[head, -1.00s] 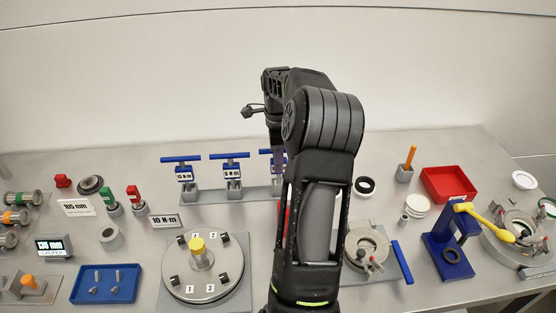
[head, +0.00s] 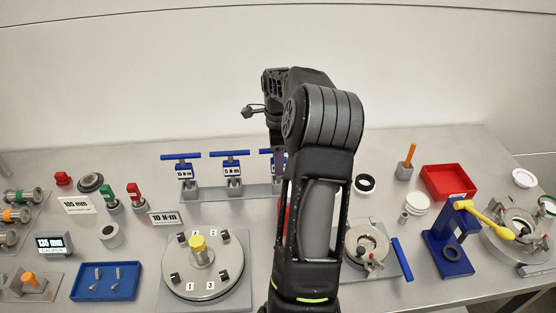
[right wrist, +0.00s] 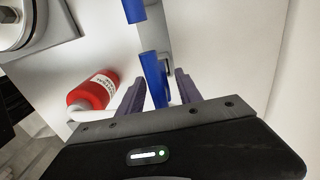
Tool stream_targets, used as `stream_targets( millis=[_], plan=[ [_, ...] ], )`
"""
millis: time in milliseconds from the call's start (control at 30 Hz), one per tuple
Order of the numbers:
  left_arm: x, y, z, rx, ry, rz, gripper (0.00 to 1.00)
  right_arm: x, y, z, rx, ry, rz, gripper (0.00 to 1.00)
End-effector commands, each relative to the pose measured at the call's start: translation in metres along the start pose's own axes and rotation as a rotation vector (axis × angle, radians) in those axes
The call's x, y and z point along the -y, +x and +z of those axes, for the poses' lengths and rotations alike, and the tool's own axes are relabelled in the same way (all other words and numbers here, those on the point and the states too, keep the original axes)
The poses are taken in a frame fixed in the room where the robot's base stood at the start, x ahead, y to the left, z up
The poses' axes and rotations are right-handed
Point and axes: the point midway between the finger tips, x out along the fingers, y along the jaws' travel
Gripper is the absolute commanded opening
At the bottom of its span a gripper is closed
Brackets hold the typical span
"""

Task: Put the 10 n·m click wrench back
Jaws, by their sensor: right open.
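A rack (head: 207,194) stands at the back of the table and holds blue T-handled click wrenches. The left one (head: 181,156) appears to read 15 N·m and the middle one (head: 231,154) reads 5 N·m. A third wrench (head: 265,153) at the right is partly hidden by my right arm, and its label is not readable. In the right wrist view my right gripper (right wrist: 158,84) is open, its fingers on either side of a blue handle (right wrist: 152,75). I cannot tell whether they touch it. In the head view the fingers are mostly hidden. My left gripper is not in view.
A 10 N·m plate (head: 164,218) lies left of the rack. A red bottle (right wrist: 94,92) is close to my right gripper. A red tray (head: 447,181) and blue stand (head: 447,252) are at right.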

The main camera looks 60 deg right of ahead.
Motion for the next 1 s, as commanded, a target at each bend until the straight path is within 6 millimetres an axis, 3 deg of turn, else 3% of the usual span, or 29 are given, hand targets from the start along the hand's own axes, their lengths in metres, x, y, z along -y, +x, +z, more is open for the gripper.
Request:
stream_targets(
  millis=[167, 600, 1000],
  plan=[
    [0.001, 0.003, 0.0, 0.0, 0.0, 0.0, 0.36, 0.001, -0.013, 0.0, -0.001, 0.0, -0.004, 0.42],
    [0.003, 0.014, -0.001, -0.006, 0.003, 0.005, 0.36, 0.001, -0.075, 0.0, 0.0, 0.0, -0.002, 0.42],
    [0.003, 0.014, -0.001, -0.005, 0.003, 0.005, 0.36, 0.0, -0.078, 0.0, 0.0, 0.0, 0.0, 0.42]
  ],
)
